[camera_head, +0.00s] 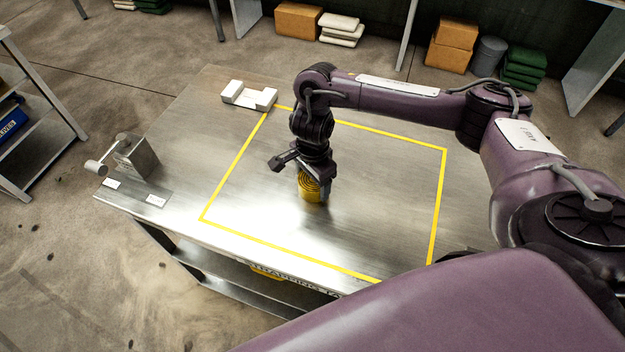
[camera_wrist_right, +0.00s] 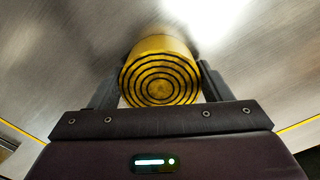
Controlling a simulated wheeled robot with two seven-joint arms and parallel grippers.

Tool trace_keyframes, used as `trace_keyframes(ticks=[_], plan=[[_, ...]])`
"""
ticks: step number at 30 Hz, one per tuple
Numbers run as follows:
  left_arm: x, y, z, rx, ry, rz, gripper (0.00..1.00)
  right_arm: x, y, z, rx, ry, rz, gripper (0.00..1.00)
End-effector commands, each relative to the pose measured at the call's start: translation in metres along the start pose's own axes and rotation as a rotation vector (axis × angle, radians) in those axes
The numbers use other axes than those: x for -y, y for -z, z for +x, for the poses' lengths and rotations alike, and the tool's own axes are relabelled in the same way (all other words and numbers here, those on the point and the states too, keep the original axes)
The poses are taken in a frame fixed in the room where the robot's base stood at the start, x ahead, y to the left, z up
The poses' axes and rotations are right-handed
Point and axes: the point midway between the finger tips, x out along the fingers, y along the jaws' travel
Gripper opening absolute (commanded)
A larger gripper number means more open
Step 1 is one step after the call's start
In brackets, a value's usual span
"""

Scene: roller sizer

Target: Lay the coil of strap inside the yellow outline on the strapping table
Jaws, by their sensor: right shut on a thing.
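The coil of strap (camera_head: 309,188) is a yellow roll with dark spiral rings on its end. In the head view it is at my right gripper (camera_head: 318,190), over the middle of the yellow outline (camera_head: 232,172) on the metal strapping table (camera_head: 185,125). In the right wrist view the coil (camera_wrist_right: 160,78) sits between the two fingers of my right gripper (camera_wrist_right: 158,85), which is shut on it. The gripper points down close to the tabletop. I cannot tell whether the coil touches the table. My left gripper is not in view.
A white notched block (camera_head: 248,96) stands at the table's back edge, outside the outline. A grey metal device with a handle (camera_head: 136,157) stands at the left end, near two small labels. The tabletop inside the outline is otherwise clear. Boxes (camera_head: 298,20) stand on the floor behind.

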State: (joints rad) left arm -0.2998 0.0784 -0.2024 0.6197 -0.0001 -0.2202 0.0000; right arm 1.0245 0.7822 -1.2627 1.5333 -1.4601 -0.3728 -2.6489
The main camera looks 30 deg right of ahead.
Motion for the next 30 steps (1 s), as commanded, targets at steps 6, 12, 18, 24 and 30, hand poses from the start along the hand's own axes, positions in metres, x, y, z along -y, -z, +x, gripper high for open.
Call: trace_keyframes(ticks=[6,12,18,24,30], plan=[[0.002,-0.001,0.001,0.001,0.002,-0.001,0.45,0.001,0.000,0.000,0.000,0.001,0.000,0.47],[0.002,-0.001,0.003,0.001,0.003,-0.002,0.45,0.000,0.000,0.002,0.000,0.001,0.000,0.86],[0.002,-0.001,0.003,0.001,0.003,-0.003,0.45,0.000,0.000,0.002,0.000,0.001,0.000,0.93],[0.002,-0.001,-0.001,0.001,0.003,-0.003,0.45,0.000,0.000,-0.002,0.000,0.001,0.000,0.93],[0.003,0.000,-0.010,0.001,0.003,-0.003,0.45,0.002,0.001,-0.028,-0.003,0.007,-0.002,0.93]])
